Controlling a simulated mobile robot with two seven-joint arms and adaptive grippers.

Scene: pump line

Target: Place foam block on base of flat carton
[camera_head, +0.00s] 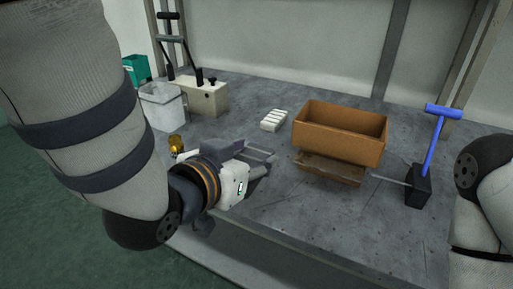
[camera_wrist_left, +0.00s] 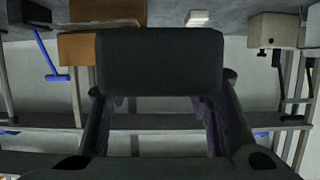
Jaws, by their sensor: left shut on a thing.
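My left gripper (camera_head: 266,163) is over the near-left part of the grey table, pointing right. It is shut on a dark block, taken to be the foam block (camera_wrist_left: 160,62), which fills the middle of the left wrist view between the two fingers (camera_wrist_left: 160,95). In the head view the fingers mostly hide the block. An open brown carton (camera_head: 338,140) stands to the right of the gripper, apart from it. A flat brown piece (camera_head: 330,170) shows low at its front; whether the two are joined I cannot tell. My right gripper is not seen.
A white ribbed block (camera_head: 273,120) lies left of the carton. A blue-handled tool in a black holder (camera_head: 418,186) stands to the right. A white bin (camera_head: 162,108), a beige box with levers (camera_head: 205,95) and a small yellow item (camera_head: 176,143) stand left. The table's front-middle is clear.

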